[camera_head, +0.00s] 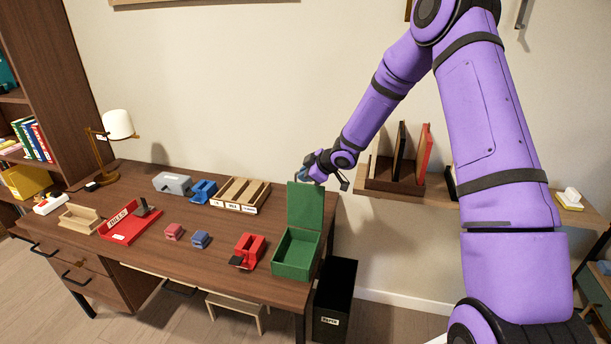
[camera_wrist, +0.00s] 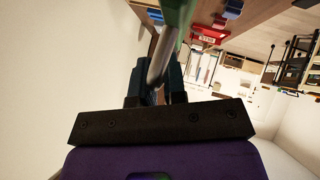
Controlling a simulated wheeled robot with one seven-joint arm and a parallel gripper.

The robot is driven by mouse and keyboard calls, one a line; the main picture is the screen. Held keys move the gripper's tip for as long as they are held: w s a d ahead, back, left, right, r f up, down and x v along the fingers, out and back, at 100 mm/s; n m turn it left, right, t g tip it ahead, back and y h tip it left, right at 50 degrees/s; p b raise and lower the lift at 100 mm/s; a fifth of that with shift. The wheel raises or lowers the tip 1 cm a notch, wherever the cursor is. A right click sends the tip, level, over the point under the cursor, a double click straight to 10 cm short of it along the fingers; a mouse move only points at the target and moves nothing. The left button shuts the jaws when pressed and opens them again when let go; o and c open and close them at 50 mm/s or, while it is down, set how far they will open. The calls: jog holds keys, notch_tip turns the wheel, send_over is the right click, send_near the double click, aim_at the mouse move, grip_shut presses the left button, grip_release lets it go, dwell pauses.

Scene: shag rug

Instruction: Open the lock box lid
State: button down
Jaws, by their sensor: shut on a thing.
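The green lock box (camera_head: 293,258) stands at the right end of the wooden desk. Its lid (camera_head: 305,207) is raised and stands upright at the back, so the box's inside shows. My gripper (camera_head: 313,178) is at the top edge of the raised lid. In the wrist view, my gripper (camera_wrist: 157,92) is shut on a grey bar-like part (camera_wrist: 162,58) beside a green edge, which appears to be the lid's handle. The exact contact is partly hidden by the fingers.
A red tape dispenser (camera_head: 248,250) sits just left of the box. A compartment tray (camera_head: 242,194), a blue stapler-like item (camera_head: 203,190) and a red tray (camera_head: 130,223) are further left. A black bin (camera_head: 335,298) stands beside the desk. A wall shelf (camera_head: 421,201) is at right.

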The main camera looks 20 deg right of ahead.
jog(key=shift+w, duration=0.1)
jog(key=c, duration=1.2)
grip_release()
jog(key=v, duration=1)
jog(key=shift+s+r, duration=0.3)
jog(key=shift+d, duration=0.1)
